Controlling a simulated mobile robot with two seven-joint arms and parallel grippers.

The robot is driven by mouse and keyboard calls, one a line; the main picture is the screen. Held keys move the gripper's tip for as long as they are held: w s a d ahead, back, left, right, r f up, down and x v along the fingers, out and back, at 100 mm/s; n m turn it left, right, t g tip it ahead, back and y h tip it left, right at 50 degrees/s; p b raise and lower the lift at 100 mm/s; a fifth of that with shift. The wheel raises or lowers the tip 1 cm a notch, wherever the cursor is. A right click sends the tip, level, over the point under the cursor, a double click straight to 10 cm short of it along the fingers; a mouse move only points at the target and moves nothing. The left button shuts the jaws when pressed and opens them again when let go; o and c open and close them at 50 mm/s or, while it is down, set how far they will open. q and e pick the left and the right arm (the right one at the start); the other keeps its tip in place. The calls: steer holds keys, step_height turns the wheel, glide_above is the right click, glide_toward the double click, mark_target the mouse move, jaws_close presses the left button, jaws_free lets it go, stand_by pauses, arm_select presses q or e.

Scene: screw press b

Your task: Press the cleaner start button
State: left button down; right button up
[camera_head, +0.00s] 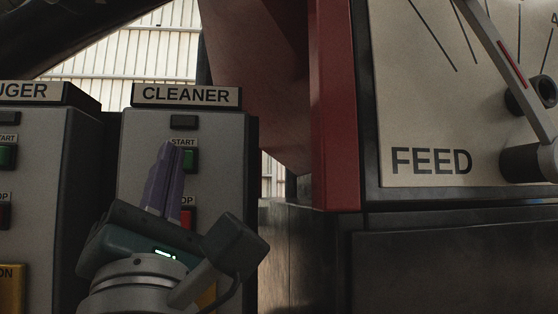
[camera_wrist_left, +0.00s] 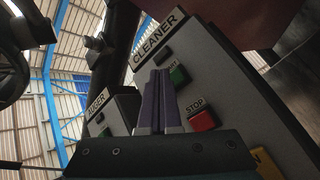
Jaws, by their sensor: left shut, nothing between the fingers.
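The cleaner box (camera_head: 220,124) is a grey control box under a plate reading CLEANER (camera_head: 186,95). Its green start button (camera_head: 190,160) is partly covered by my left gripper's fingers in the head view. In the left wrist view the green button (camera_wrist_left: 180,75) shows just right of the fingertips. My left gripper (camera_head: 172,148) is shut and empty, its purple fingers together and pointing up at the start button. I cannot tell whether the fingertips touch it. The red stop button (camera_head: 188,217) is partly hidden behind the gripper; it shows whole in the wrist view (camera_wrist_left: 203,120). My right gripper is out of view.
A similar box (camera_head: 40,150) with its own green and red buttons stands to the left. A yellow button (camera_wrist_left: 268,163) sits low on the cleaner box. A red-edged FEED gauge panel (camera_head: 432,160) with a lever stands at the right.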

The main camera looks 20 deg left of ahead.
arm_select(q)
steer(key=shift+w, duration=0.1)
steer(key=shift+w+a, duration=0.2)
steer(key=shift+w, duration=0.05)
steer(key=shift+w+a, duration=0.2)
steer(key=shift+w, duration=0.15)
stand_by(0.7)
stand_by(0.4)
steer(key=shift+s+d, duration=0.45)
steer(key=shift+s, duration=0.3)
steer(key=shift+s+d, duration=0.45)
steer(key=shift+s, duration=0.25)
steer(key=shift+s+d, duration=0.4)
steer(key=shift+s, duration=0.35)
steer(key=shift+s+d, duration=0.45)
steer(key=shift+s, duration=0.25)
